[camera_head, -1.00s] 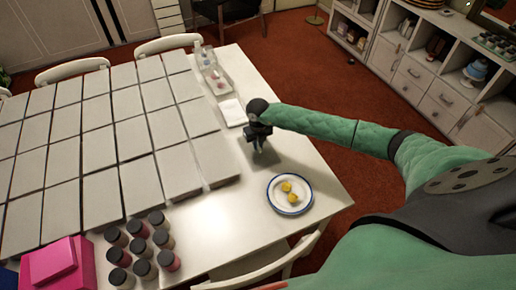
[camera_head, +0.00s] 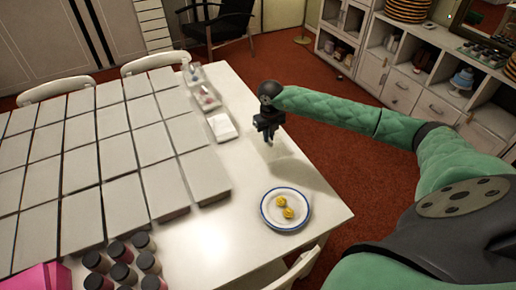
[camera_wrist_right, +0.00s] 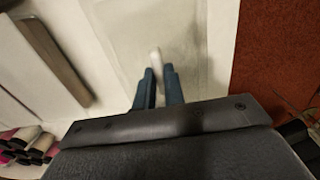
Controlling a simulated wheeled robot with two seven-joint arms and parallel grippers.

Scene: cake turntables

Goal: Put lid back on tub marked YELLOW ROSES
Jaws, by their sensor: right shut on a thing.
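My right gripper (camera_head: 268,140) is over the right side of the white table, near its edge. It is shut on the white handle (camera_wrist_right: 155,62) of a clear flat lid, seen between the blue fingers in the wrist view. The lid (camera_wrist_right: 195,40) is see-through and faint; it also shows under the gripper in the head view (camera_head: 292,150). Clear tubs (camera_head: 205,98) with small coloured pieces stand at the table's far end. A white square thing (camera_head: 222,127) lies nearer; I cannot tell whether it is a tub. No label is readable. My left gripper is not in view.
A blue-rimmed plate (camera_head: 263,210) with two yellow roses (camera_head: 287,213) is nearer on the table. Rows of pale flat boxes (camera_head: 150,145) fill the left. Dark-capped jars (camera_head: 122,252) stand at the near left. Table around the plate is clear.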

